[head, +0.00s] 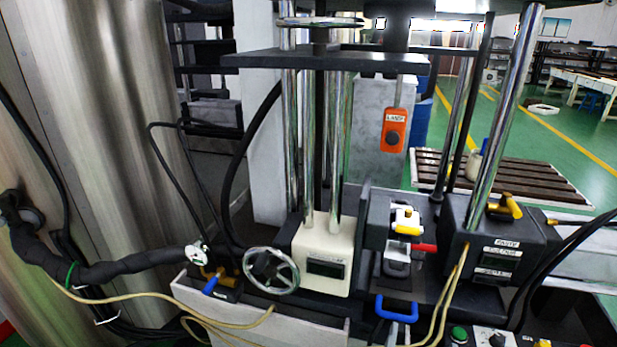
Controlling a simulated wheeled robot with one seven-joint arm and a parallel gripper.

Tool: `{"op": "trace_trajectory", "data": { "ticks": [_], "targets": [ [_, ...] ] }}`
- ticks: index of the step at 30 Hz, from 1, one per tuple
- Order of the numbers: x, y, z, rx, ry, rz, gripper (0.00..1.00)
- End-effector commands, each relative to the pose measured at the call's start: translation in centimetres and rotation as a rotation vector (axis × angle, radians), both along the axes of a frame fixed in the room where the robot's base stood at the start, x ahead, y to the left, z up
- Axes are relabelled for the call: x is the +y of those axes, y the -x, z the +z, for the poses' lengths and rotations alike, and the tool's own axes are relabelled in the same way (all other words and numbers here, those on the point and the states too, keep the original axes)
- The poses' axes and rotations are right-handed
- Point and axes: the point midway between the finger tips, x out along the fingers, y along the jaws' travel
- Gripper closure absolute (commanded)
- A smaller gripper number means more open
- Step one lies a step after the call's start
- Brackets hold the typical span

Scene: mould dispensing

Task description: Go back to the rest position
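My gripper and arm do not show in the head view, so where the gripper is and whether it holds anything cannot be seen. A mould dispensing machine fills the middle of the view. Its cream block (323,258) with a dark display stands at the foot of chrome posts (339,150). A silver handwheel (271,271) is left of the block. A clamp with a yellow-tipped part (407,220) and a red handle (423,248) sits right of it. A blue handle (397,313) is below the clamp.
An orange pendant (394,130) hangs above the clamp. A black box (494,248) with a yellow valve stands at right. A thick black hose (110,268) and beige cables cross the lower left before a steel cylinder (95,110). Green floor (560,130) is open behind, beyond a slatted pallet (515,180).

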Motion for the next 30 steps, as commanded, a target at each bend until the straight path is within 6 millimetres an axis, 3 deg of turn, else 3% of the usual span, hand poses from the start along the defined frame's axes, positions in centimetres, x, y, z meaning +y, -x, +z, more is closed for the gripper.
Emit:
{"op": "trace_trajectory", "data": {
  "ticks": [8, 12, 21, 24, 30],
  "targets": [
    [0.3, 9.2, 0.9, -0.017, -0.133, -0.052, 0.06],
    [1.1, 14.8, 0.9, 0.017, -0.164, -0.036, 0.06],
    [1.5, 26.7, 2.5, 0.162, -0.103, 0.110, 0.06],
    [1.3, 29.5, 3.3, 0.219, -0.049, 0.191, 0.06],
    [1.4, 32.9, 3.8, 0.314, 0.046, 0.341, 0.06]
  ]
}}
